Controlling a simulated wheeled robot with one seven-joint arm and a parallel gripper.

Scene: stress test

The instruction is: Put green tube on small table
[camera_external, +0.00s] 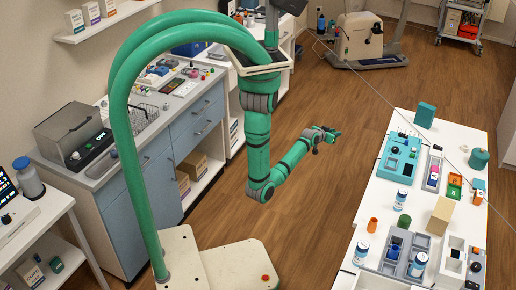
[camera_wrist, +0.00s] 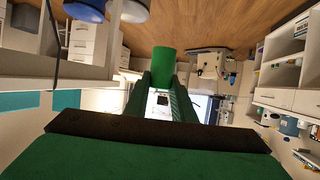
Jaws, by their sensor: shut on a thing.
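My gripper (camera_wrist: 165,88) is shut on a green tube (camera_wrist: 166,67), which sticks out past the fingertips in the wrist view. In the external view my gripper (camera_external: 328,134) is stretched out over the bare floor, well apart from any table; the tube is too small to make out there. A small white table (camera_external: 62,209) with a screen on it stands at the lower left. A long white table (camera_external: 376,193) stands at the right. I cannot tell for certain which one the task means.
The long table carries a teal rack (camera_external: 399,157), a tan block (camera_external: 440,216), bottles and another green cylinder (camera_external: 404,221). A blue-grey cabinet (camera_external: 160,180) with a grey machine (camera_external: 75,137) lines the left wall. The wooden floor (camera_external: 320,200) between is clear.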

